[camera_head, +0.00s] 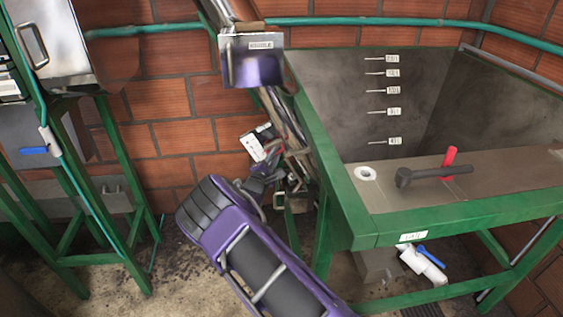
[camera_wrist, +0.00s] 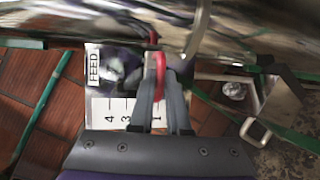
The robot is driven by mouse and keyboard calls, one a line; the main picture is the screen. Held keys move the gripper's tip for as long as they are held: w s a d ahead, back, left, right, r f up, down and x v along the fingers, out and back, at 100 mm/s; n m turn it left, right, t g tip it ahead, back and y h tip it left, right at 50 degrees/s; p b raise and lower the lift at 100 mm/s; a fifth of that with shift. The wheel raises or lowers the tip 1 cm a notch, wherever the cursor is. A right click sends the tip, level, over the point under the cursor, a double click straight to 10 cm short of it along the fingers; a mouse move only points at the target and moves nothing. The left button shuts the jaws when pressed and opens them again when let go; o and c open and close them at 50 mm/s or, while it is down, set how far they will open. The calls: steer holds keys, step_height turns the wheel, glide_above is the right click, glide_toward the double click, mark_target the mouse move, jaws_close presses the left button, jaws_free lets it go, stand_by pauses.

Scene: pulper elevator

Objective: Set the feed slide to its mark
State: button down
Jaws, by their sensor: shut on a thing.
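My gripper (camera_wrist: 161,82) is shut on a red handle (camera_wrist: 159,64), which shows between the two grey fingers in the wrist view. The handle is beside a white scale plate (camera_wrist: 112,112) with a 4 and a 3 legible; the fingers cover part of the scale. A FEED label (camera_wrist: 93,66) is left of the handle. No set mark can be made out, and the slide behind the handle is hidden or blurred. In the head view my gripper (camera_head: 276,163) is at the small white plate (camera_head: 254,143), left of the green-framed tank.
The green-framed tank (camera_head: 345,205) with level labels stands at the right, a dark-handled tool and red lever on its deck. A metal box (camera_head: 251,60) is above my gripper. A green stand (camera_head: 110,190) is at the left; a brick wall is behind.

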steer(key=shift+a+r, duration=0.15)
steer(key=shift+r, duration=0.1)
steer(key=c, duration=1.1)
jaws_free()
steer(key=shift+o, duration=1.1)
steer(key=shift+f, duration=0.1)
steer(key=shift+s, duration=0.15)
steer(key=v, duration=1.7)
